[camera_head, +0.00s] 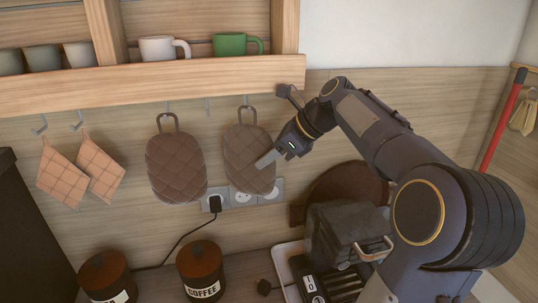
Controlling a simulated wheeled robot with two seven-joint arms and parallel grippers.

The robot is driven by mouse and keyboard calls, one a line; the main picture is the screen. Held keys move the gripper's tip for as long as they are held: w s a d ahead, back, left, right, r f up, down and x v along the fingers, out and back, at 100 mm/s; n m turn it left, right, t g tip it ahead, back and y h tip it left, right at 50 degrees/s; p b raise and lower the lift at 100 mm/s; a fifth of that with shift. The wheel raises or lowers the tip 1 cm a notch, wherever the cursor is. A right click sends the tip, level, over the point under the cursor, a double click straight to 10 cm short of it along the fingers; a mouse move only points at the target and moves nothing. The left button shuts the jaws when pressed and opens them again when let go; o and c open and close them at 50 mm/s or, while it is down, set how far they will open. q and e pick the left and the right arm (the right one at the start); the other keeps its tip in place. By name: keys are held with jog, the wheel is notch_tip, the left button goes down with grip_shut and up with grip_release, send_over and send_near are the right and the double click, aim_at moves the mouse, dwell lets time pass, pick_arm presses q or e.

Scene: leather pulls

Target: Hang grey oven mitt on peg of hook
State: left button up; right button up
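Two grey-brown quilted oven mitts hang side by side under the wooden shelf. The left mitt (176,165) hangs below one hook, its loop upright. The right mitt (247,150) has its loop just under another hook (246,101); I cannot tell whether the loop is on it. My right gripper (266,160) reaches in from the right, a pale finger in front of the right mitt's lower right side. I cannot tell whether it grips the mitt. My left gripper is not in view.
Checked potholders (62,172) hang at left near hooks. The shelf edge (150,84) runs above, with mugs (232,43) on it. Below are wall sockets with a plug (215,203), canisters (201,271), a toaster (345,240) and a round brown board (345,186).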

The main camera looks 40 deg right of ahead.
jog(key=shift+o, duration=0.6)
jog(key=v, duration=0.8)
jog(key=shift+w, duration=0.1)
